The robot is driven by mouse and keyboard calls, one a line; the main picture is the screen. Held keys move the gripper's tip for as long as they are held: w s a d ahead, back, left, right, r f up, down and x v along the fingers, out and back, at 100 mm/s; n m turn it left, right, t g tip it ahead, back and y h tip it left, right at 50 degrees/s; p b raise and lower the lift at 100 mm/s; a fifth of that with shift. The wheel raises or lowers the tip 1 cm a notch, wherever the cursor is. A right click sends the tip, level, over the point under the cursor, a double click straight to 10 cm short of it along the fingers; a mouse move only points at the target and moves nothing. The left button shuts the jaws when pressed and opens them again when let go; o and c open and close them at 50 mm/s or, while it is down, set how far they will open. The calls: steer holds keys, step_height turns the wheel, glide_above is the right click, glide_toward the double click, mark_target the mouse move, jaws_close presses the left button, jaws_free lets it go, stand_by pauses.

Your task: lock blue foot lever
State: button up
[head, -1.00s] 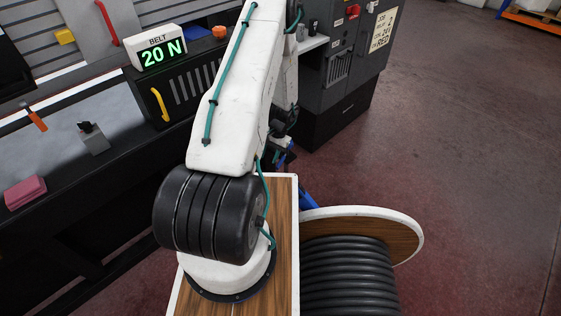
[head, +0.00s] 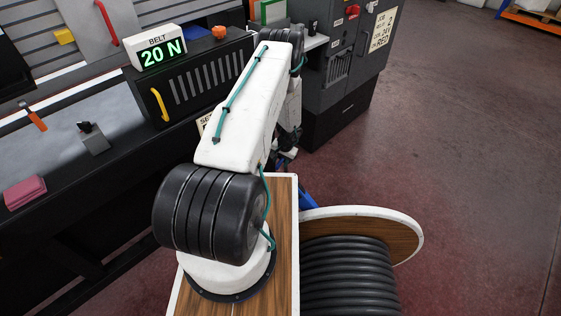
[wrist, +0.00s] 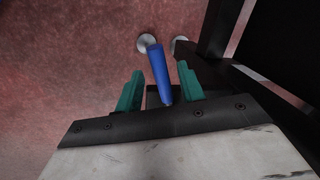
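The blue foot lever (wrist: 158,72) shows in the wrist view as a slanted blue bar. Its far end is close to a pale round disc (wrist: 146,42) low near the floor. My gripper (wrist: 160,88) has two teal fingers standing apart, one on each side of the lever in the picture. A gap shows between each finger and the lever, and nothing is gripped. I cannot tell how far the lever lies beyond the fingertips.
A grey machine cabinet (head: 345,80) stands behind my arm. A second pale disc (wrist: 179,43) and dark bars bound the right. Red floor is open at right.

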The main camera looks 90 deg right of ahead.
jaws_close()
